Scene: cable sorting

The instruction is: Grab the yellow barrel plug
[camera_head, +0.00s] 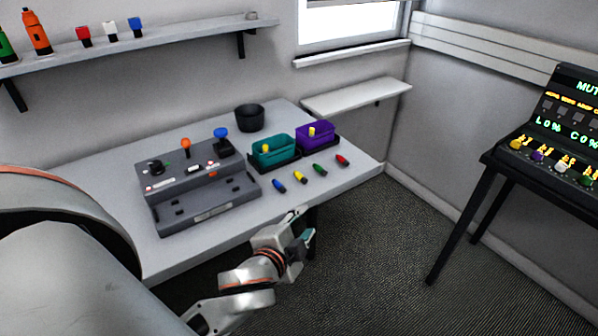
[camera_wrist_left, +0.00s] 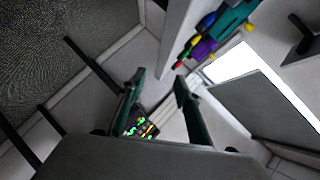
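The yellow barrel plug (camera_head: 300,177) lies on the light table near its front edge, in a row between the blue plug (camera_head: 279,186) and the green plug (camera_head: 320,170). The red plug (camera_head: 342,160) ends the row. My left gripper (camera_head: 305,227) is in front of the table edge, apart from the plugs and nearer the camera. In the left wrist view its two dark fingers (camera_wrist_left: 160,78) are spread with nothing between them. My right gripper is not in view.
A teal bin (camera_head: 273,153) and a purple bin (camera_head: 315,137), each with a yellow piece inside, stand behind the plugs. A grey control box (camera_head: 203,190) is to the left, and a black cup (camera_head: 249,117) behind. A console (camera_head: 555,140) stands far right.

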